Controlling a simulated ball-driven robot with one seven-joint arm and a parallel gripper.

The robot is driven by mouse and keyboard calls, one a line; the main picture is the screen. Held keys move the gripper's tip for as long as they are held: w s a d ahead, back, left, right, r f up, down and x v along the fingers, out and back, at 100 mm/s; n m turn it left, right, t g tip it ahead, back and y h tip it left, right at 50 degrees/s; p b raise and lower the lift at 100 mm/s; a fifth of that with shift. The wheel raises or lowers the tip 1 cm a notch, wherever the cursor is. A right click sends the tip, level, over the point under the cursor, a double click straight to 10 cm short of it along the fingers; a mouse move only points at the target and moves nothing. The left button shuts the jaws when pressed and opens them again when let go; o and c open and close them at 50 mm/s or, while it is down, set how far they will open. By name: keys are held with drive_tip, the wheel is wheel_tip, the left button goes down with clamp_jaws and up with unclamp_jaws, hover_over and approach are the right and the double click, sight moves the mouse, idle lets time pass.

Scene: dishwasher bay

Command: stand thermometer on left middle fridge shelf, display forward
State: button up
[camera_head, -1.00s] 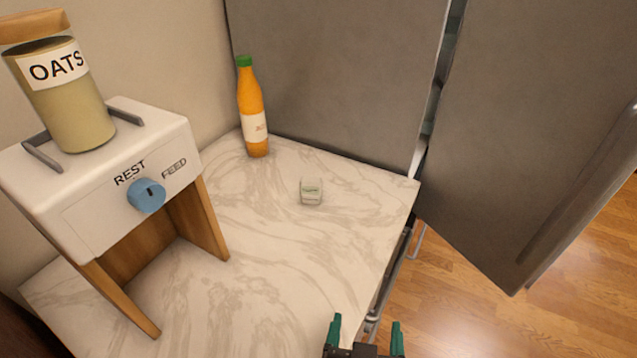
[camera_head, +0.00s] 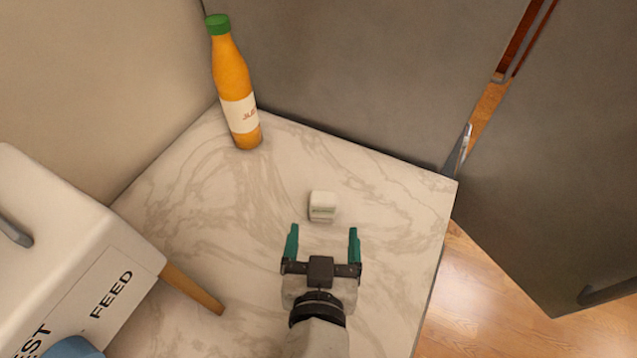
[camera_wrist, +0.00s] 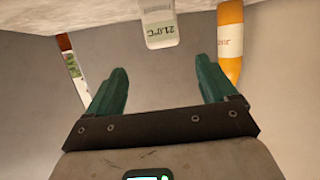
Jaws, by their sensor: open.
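The thermometer (camera_head: 322,206) is a small white block standing on the marble counter. In the wrist view the thermometer (camera_wrist: 160,24) shows a display reading 21.0°C, upside down in that picture. My gripper (camera_head: 322,236) is open and empty, its green fingers pointing at the thermometer, just short of it. In the wrist view my gripper (camera_wrist: 162,82) has the thermometer a little beyond and roughly between its fingertips. The fridge's grey door (camera_head: 550,170) stands at the right of the head view. The shelves inside are not in clear view.
An orange juice bottle (camera_head: 238,100) with a green cap stands at the counter's back left. A white feeder box (camera_head: 70,240) on wooden legs stands at the left. The marble counter (camera_head: 390,210) is clear around the thermometer. Wood floor (camera_head: 480,290) lies beyond its right edge.

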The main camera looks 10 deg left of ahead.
sight(323, 198)
drive_tip(key=p+x, duration=0.1)
drive_tip(key=x, duration=0.4)
drive_tip(key=shift+w+a, duration=0.1)
drive_tip(key=shift+w, duration=0.3)
drive_tip(key=p+x, duration=0.2)
drive_tip(key=x, duration=0.2)
drive_tip(key=shift+w+a+f, duration=0.2)
drive_tip(key=shift+w, duration=0.15)
drive_tip(key=c, duration=1.2)
drive_tip(key=shift+r, duration=0.15)
